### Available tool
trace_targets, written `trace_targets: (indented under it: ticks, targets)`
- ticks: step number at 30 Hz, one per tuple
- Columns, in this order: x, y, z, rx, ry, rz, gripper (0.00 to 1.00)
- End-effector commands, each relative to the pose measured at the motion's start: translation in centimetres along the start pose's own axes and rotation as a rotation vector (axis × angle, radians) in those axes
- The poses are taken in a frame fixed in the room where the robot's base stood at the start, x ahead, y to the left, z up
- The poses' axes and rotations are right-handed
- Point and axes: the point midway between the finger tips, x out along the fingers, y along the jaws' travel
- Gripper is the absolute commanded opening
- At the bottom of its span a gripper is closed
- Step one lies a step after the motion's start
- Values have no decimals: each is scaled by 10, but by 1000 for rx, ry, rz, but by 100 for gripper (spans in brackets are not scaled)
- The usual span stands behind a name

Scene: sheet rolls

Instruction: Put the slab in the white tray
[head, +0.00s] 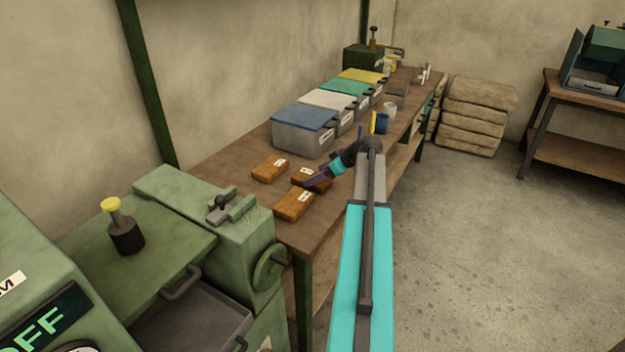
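Three orange-brown slabs with small white labels lie on the near end of the wooden bench: one slab at the left (268,170), one slab in the middle (301,174) and one slab nearest me (292,204). My gripper (314,183) is over or beside the right part of the middle slab and partly covers it. Its fingers are too small to tell whether they are open, or whether they touch the slab. A grey container with a white top (324,98) stands second in the row behind the slabs. I see no other white tray.
Containers with blue (304,117), green (345,87) and yellow (362,76) tops share the row. Cups (382,123) stand along the right edge of the bench (225,160). A green machine (215,225) borders the near end. The floor at right is clear.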

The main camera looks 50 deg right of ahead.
Motion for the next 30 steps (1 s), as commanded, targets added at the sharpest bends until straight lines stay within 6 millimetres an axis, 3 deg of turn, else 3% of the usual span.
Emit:
trace_targets:
  ticks: [11,28,30]
  targets:
    - [37,1,-3,0,0,-1,76]
    - [39,0,-2,-1,0,-2,76]
    - [39,0,-2,-2,0,-2,67]
